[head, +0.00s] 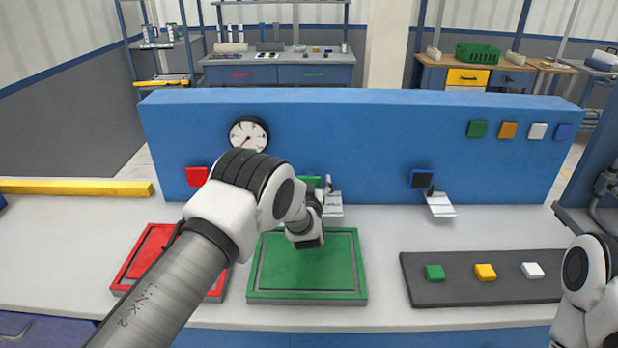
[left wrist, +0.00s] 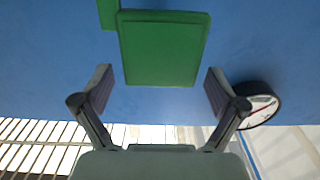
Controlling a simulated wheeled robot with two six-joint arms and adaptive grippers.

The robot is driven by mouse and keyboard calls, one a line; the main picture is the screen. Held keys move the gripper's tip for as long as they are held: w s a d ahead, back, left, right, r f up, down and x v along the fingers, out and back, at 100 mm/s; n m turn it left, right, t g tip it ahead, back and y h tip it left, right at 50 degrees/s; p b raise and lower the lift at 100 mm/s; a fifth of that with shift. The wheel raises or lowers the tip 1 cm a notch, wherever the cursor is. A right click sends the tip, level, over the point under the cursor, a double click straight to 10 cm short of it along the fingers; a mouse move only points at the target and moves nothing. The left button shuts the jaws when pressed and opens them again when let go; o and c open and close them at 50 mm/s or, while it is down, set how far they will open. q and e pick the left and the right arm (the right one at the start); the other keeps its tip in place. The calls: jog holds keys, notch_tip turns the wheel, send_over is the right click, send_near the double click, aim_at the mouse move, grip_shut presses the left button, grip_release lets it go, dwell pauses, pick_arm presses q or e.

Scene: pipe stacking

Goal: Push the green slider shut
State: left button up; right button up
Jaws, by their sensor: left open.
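The green slider (head: 311,181) is on the front face of the blue panel, mostly hidden behind my left arm in the head view. In the left wrist view a flat green plate (left wrist: 163,48), which looks like the slider, stands out against the blue face. A second green piece (left wrist: 108,13) shows beside it at the upper edge. My left gripper (head: 315,201) is close in front of the panel; it also shows in the left wrist view (left wrist: 160,90). Its fingers are open, one on each side of the plate, with nothing between their tips. My right gripper is out of view.
A round gauge (head: 249,134) and a red block (head: 197,177) are on the panel left of the slider. A dark blue block (head: 422,179) is to the right. Below lie a green tray (head: 308,296), a red tray (head: 125,279) and a dark board (head: 450,292) with coloured blocks.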

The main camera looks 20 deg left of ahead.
aim_at(309, 165)
pick_arm(q)
jog(key=shift+w+a+f, duration=0.15)
jog(key=shift+w+a, duration=0.05)
jog(key=shift+w, duration=0.3)
jog(key=shift+s, duration=0.1)
jog(key=shift+d+r, duration=0.1)
jog(key=shift+r, duration=0.1)
jog(key=shift+c, duration=1.3)
jog(key=shift+f, duration=0.1)
jog(key=c, duration=1.4)
jog(key=b+x, duration=0.1)
jog(key=b, duration=0.1)
jog(key=b+x, duration=0.2)
jog(key=shift+w+f, duration=0.25)
jog(key=shift+f, duration=0.1)
jog(key=shift+c, duration=0.2)
jog(key=shift+w+a+r+b, duration=0.25)
jog(key=shift+w+b, duration=0.05)
jog(key=shift+r, duration=0.3)
